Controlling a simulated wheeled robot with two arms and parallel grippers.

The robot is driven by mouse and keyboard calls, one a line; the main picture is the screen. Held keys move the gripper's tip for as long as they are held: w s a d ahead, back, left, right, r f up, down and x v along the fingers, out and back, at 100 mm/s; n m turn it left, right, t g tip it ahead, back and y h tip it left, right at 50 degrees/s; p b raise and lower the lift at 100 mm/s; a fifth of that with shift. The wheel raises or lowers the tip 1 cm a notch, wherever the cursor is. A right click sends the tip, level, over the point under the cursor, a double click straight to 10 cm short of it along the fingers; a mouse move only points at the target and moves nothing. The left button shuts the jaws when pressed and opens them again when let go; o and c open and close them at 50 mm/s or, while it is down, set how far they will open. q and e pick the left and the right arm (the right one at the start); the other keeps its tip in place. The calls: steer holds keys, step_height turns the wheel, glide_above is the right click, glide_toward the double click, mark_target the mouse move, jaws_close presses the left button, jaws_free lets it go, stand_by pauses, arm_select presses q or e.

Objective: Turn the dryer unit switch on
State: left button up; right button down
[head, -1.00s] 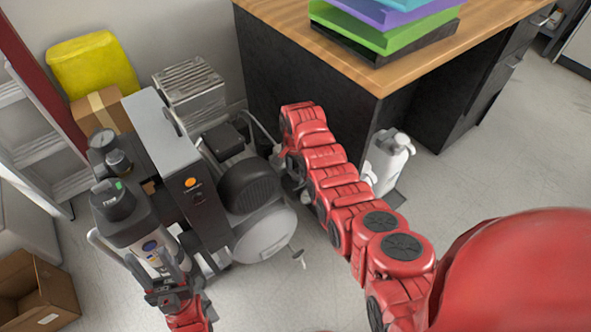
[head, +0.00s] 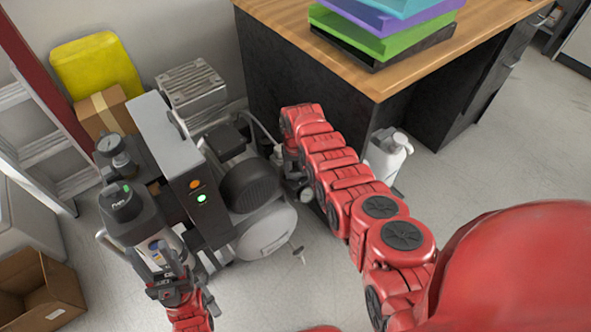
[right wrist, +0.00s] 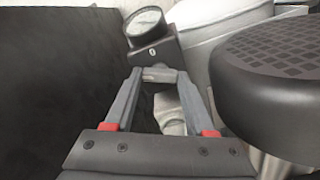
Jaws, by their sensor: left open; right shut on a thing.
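The compressor unit stands on the floor at left in the head view, with a tall grey box (head: 165,135). On its dark front panel are an orange light (head: 194,184) and a lit green light (head: 201,198). I cannot tell which part is the dryer unit switch. My left gripper (head: 165,268) is open, in front of the grey cylinder (head: 150,235) with a dark cap. My right gripper (right wrist: 158,76) is shut on a small grey fitting (right wrist: 158,73) below a round gauge (right wrist: 147,22), in the right wrist view. In the head view that grip is mostly hidden.
A cardboard box (head: 40,290) and a ladder (head: 40,140) are at left. Floor at right is clear.

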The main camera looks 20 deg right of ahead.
mark_target(295, 174)
steer(key=n, duration=0.5)
steer(key=shift+n, duration=0.3)
stand_by(0.4)
steer(key=shift+c, duration=1.2)
jaws_free()
step_height(295, 174, up, 7)
steer(key=p, duration=0.5)
steer(key=shift+f, duration=0.15)
step_height(295, 174, up, 11)
steer(key=shift+f+p, duration=0.2)
steer(key=shift+p, duration=0.15)
